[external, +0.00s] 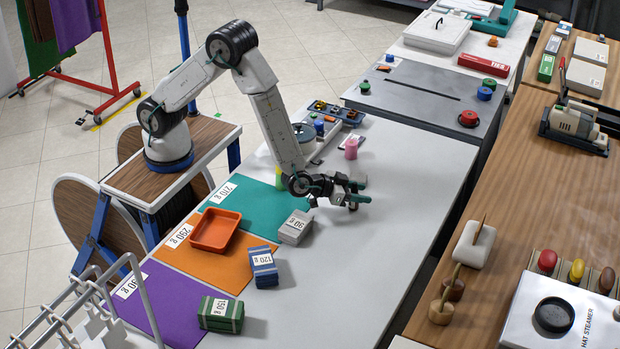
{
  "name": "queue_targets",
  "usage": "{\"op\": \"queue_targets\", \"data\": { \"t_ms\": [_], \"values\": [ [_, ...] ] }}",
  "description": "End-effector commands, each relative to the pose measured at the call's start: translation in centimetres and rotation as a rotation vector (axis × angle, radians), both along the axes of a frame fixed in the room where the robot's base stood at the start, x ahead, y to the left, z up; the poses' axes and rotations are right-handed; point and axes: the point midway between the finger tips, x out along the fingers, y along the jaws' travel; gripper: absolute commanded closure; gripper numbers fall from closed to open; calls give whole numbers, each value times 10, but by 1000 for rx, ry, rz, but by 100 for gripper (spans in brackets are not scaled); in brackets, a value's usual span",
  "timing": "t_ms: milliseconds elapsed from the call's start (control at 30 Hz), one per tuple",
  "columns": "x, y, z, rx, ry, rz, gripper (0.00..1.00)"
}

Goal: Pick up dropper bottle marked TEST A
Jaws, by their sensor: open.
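I cannot make out any bottle with a TEST A label in the external view. My gripper (362,191) is open and empty, held low over the bare grey-white tabletop (395,215). A small pink item (351,149) stands beyond my gripper on the same table; I cannot tell what it is. A yellow-green item (280,178) is mostly hidden behind my arm. A tray with small dark and orange items (338,113) lies at the table's far end, too small to read.
Weighted bundles marked 90 g (295,228), 120 g (263,267) and 150 g (221,315) lie near teal (252,207), orange and purple mats. An orange tray (215,231) sits on the orange mat. A wooden counter (480,200) stands right. The table's right side is clear.

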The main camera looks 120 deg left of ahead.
Motion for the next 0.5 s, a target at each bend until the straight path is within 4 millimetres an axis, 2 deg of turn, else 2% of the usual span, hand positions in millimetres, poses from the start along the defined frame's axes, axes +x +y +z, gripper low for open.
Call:
{"op": "queue_targets", "data": {
  "t_ms": [167,300,500],
  "values": [
    [0,0,0,0,0,0,54],
    [0,0,0,0,0,0,93],
    [0,0,1,-1,-1,0,94]
  ]
}}
